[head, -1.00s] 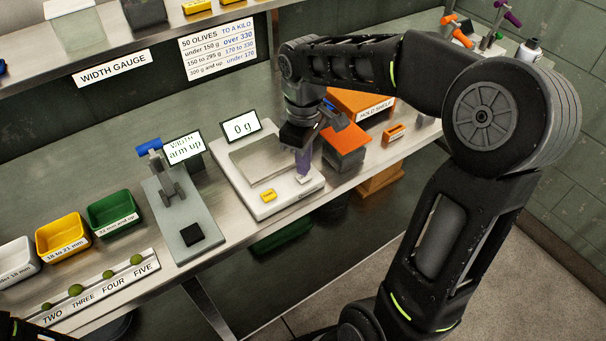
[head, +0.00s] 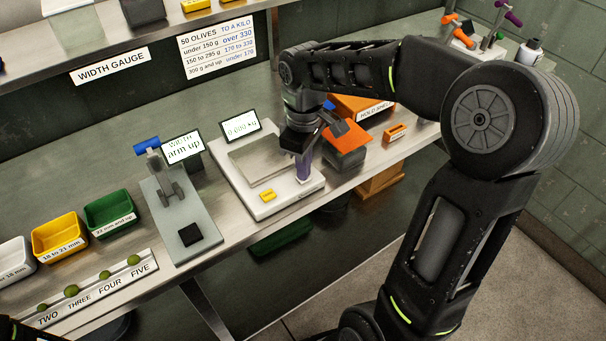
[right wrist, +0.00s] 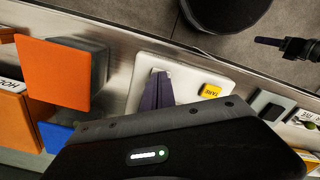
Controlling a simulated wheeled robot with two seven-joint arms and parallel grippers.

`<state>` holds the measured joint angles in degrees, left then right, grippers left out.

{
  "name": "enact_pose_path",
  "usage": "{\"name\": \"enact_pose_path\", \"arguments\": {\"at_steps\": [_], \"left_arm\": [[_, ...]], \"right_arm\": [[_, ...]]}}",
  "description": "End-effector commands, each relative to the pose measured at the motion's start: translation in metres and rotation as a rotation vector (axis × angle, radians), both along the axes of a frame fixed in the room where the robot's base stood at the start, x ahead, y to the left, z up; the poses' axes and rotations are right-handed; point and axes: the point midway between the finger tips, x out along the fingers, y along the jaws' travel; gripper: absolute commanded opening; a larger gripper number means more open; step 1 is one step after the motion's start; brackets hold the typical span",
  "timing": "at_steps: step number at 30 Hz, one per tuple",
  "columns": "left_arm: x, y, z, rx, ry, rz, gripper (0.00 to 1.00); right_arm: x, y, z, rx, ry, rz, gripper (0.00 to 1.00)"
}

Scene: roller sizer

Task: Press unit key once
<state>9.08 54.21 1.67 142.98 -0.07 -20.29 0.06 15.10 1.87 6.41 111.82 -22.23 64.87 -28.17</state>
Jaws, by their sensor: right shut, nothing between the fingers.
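The white scale (head: 275,207) with a steel pan stands on the bench, and it also shows in the right wrist view (right wrist: 190,62). Its display (head: 241,126) reads what looks like 0.000 kg. A yellow TARE key (head: 267,195) is on its front left; it shows in the right wrist view (right wrist: 210,91). My right gripper (head: 304,179) is shut and empty, its purple fingers pointing down at the scale's front right corner. In the right wrist view the fingertips (right wrist: 158,75) are at the scale top beside the TARE key. The unit key cannot be made out; the fingertips seem to cover it.
An orange-topped block (head: 346,137) and the hold shelf (head: 362,106) stand close right of the gripper. The width gauge (head: 180,205) is left of the scale. Coloured bins (head: 108,214) and a strip of olives (head: 90,292) lie further left.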

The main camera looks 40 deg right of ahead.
Motion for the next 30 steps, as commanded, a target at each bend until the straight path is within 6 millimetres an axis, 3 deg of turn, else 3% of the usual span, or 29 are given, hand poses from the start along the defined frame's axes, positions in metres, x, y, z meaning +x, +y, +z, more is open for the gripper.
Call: {"name": "enact_pose_path", "arguments": {"at_steps": [12, 30], "left_arm": [[0.000, 0.000, 0.015, 0.000, 0.000, 0.000, 0.36], [0.000, 0.000, 0.015, 0.000, 0.000, 0.000, 0.36]], "right_arm": [[0.000, 0.000, 0.018, 0.000, 0.001, 0.000, 0.00], [0.000, 0.000, 0.018, 0.000, 0.000, 0.000, 0.00]]}}
